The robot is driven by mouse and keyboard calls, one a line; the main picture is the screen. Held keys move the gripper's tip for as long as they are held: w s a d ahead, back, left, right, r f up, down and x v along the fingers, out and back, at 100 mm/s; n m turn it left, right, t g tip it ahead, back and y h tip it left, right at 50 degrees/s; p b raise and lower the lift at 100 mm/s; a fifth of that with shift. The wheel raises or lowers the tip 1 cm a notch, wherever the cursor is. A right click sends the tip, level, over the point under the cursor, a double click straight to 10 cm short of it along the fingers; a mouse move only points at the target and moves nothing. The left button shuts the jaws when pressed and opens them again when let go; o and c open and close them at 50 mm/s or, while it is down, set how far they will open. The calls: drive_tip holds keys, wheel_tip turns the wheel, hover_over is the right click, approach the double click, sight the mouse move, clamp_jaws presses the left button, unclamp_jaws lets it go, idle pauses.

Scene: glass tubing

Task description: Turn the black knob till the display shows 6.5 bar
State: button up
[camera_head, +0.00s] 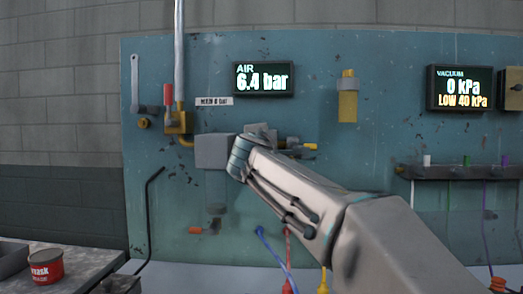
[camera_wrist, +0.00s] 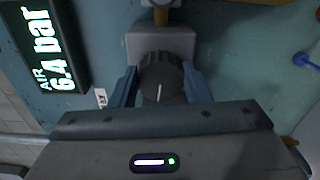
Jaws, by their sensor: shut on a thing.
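The black knob (camera_wrist: 160,80) shows in the wrist view, ribbed and round with a white pointer line, in front of a grey regulator body (camera_wrist: 160,42). My gripper (camera_wrist: 163,88) is shut on the knob, with one blue finger at each side of it. In the head view my arm hides the knob and the fingers. The air display (camera_head: 263,79) reads 6.4 bar in the head view. The same display (camera_wrist: 48,48) shows turned sideways at the left of the wrist view and also reads 6.4 bar.
A vacuum display (camera_head: 460,89) at the right reads 0 kPa and LOW 40 kPa. A red-handled valve (camera_head: 168,97) and a vertical pipe (camera_head: 179,50) stand left of the regulator. Coloured tubes hang below my arm. A red tin (camera_head: 46,267) stands on the bench at the lower left.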

drive_tip(key=o, duration=1)
drive_tip(key=s+b, duration=0.1)
drive_tip(key=s, duration=1.2)
drive_tip(key=shift+s+a, duration=0.25)
drive_tip(key=shift+s, duration=0.15)
